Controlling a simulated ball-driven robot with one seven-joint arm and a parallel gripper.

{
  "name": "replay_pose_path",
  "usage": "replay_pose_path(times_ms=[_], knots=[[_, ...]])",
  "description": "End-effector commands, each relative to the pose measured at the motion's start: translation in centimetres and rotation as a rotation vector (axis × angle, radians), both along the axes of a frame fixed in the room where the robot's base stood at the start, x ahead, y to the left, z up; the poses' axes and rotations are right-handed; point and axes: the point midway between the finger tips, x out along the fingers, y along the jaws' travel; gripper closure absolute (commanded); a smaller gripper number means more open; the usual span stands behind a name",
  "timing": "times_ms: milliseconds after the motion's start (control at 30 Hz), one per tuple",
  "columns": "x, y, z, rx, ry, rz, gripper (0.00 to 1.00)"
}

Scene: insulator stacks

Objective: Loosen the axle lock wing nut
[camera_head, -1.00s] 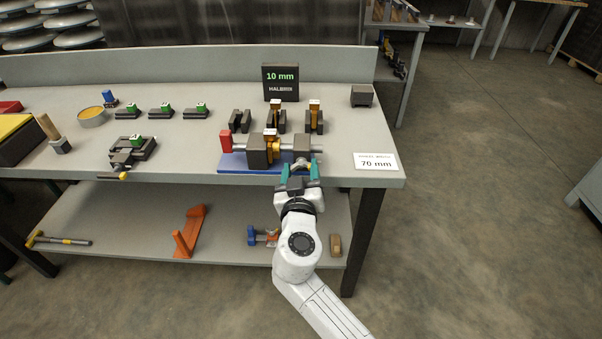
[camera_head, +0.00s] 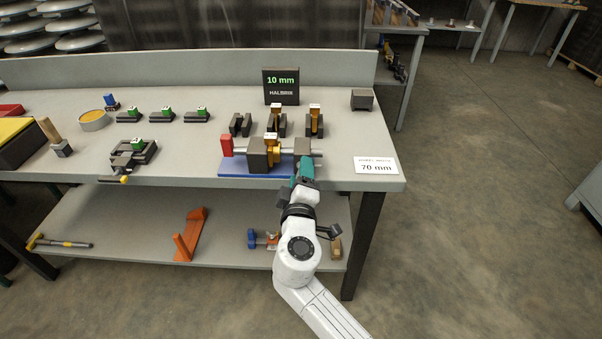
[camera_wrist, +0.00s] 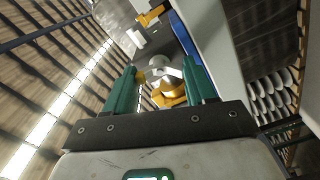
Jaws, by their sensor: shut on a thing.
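The axle fixture has a blue base plate (camera_head: 235,169), dark grey blocks (camera_head: 257,156), a grey rod, a red end piece (camera_head: 226,146) and a gold piece (camera_head: 272,150) with a white top. It sits at the bench's front edge. My gripper (camera_head: 304,167) is at the fixture's front right, its green fingers in front of the right block. In the wrist view, my gripper (camera_wrist: 160,69) has its fingers shut on a pale grey piece, apparently the wing nut (camera_wrist: 163,72), with gold parts (camera_wrist: 170,92) close by. The head view hides the nut behind the fingers.
A 10 mm display (camera_head: 281,86) stands behind the fixture, with several dark fork blocks in front of it. A 70 mm card (camera_head: 376,165) lies to the right. A clamp-like tool (camera_head: 134,153) lies left. The lower shelf holds an orange bracket (camera_head: 190,234).

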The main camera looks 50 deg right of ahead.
Motion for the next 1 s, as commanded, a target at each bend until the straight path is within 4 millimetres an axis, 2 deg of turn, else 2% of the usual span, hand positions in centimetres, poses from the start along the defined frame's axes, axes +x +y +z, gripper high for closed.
replay_pose_path(times_ms=[500, 1000], knots=[[-0.04, 0.02, -0.12, -0.233, 0.305, 0.001, 0.75], [-0.03, 0.03, -0.28, -0.295, 0.384, 0.001, 0.75]])
